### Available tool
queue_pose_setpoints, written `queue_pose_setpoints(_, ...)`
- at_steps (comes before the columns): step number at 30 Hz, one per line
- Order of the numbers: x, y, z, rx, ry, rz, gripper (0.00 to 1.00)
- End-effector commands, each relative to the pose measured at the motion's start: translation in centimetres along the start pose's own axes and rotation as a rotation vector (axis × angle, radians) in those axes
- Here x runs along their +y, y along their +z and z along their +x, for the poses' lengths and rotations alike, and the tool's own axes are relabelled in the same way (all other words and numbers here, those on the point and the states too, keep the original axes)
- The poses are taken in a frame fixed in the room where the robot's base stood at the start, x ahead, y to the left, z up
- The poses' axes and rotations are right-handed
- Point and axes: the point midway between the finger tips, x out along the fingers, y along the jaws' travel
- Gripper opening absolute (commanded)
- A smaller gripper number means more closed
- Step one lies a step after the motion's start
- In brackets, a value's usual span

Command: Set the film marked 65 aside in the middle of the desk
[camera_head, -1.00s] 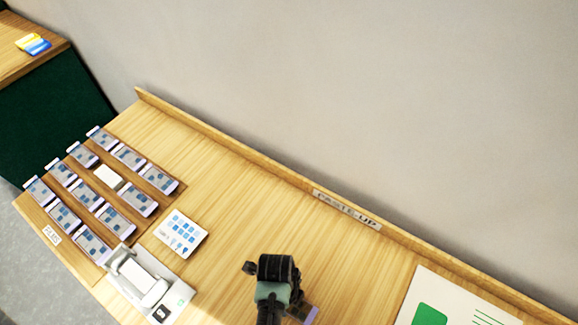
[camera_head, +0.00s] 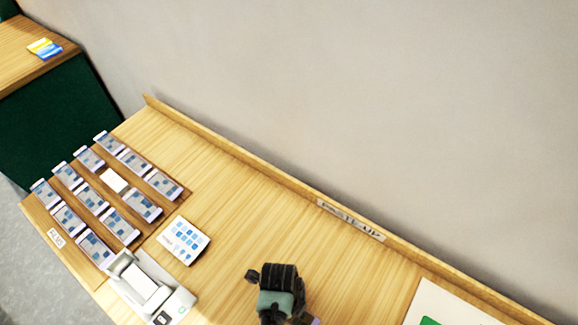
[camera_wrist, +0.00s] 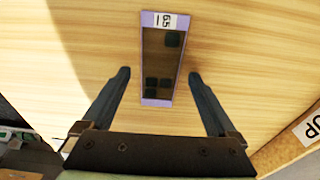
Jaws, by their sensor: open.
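The film marked 65 (camera_wrist: 161,65) is a dark strip with a lilac frame and a white label, lying flat on the bare wooden desk (camera_wrist: 80,50) in the wrist view. My gripper (camera_wrist: 160,75) is open, with one finger on each side of the film's near end and a gap to both. In the head view a small lilac corner of the film (camera_head: 315,321) shows beside my gripper (camera_head: 278,300); the arm hides the rest.
A rack (camera_head: 146,226) of several films stands at the left, with a white block (camera_head: 114,180) in one slot. A printed card (camera_head: 184,240) and a white device (camera_head: 150,288) lie near it. A "PASTE-UP" label (camera_head: 350,219) is on the back ledge. A white sheet (camera_head: 440,303) is at the right.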

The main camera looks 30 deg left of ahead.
Motion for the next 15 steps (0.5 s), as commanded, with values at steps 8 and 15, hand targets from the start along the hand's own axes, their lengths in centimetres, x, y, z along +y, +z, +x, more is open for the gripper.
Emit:
queue_pose_setpoints(8, -0.1, 0.0, -5.0, -0.003, -0.005, 0.001, 0.94)
queue_pose_setpoints(15, -0.1, 0.1, -9.5, -0.003, -0.004, 0.000, 0.94)
